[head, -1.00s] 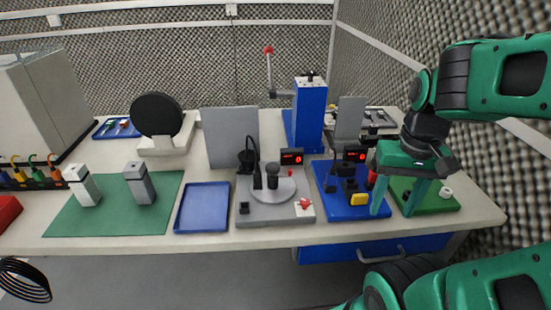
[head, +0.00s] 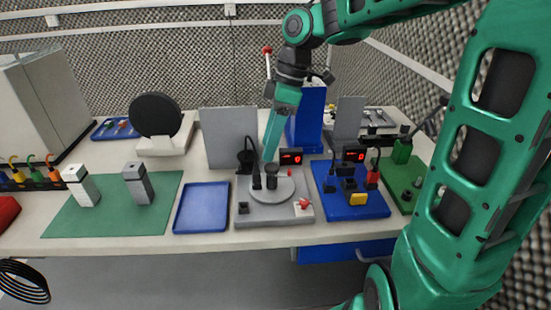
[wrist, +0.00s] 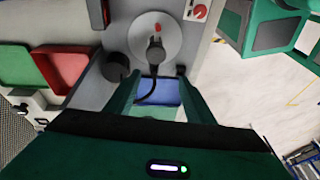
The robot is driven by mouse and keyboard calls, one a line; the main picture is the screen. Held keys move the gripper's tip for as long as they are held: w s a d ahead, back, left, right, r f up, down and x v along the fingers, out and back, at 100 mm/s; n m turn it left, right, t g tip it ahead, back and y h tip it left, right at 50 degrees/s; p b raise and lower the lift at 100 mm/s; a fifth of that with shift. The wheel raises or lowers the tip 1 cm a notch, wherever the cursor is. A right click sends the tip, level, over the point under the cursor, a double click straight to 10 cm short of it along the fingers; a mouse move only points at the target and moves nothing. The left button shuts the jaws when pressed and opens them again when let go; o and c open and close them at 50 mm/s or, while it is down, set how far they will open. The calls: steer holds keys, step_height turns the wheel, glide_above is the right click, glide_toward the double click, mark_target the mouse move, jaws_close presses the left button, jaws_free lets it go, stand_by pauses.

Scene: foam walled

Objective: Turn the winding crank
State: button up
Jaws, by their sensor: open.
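The likely winding crank is a grey disc (head: 287,190) with an upright black knob (head: 271,170), on a grey base plate (head: 274,217). In the wrist view the disc (wrist: 142,38) carries a red mark, and a black part with a cable (wrist: 155,50) sits over it. My gripper (head: 268,158) points down above the rear of this station, close behind the knob. In the wrist view my gripper (wrist: 156,78) is open and empty, and the black part lies just beyond the gap between its fingers. Whether it touches anything is not clear.
The blue tray (head: 201,208) lies left. A blue plate (head: 345,206) with several parts and a red-knobbed lever press (head: 311,110) stand to the right.

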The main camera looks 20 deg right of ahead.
mark_target(273, 167)
steer(key=w+d+r+n+g, duration=0.2)
steer(key=d+r+n, duration=0.25)
steer(key=n, duration=0.45)
steer(key=shift+n+y, duration=0.3)
steer(key=x, duration=1.1)
steer(key=shift+w+d+f, duration=0.2)
steer(key=shift+d+f, duration=0.05)
steer(key=shift+f, duration=0.05)
steer(key=c, duration=1.1)
steer(key=shift+o, duration=0.4)
steer(key=shift+d, duration=0.45)
steer(key=shift+s+a, duration=0.15)
steer(key=shift+a, duration=0.35)
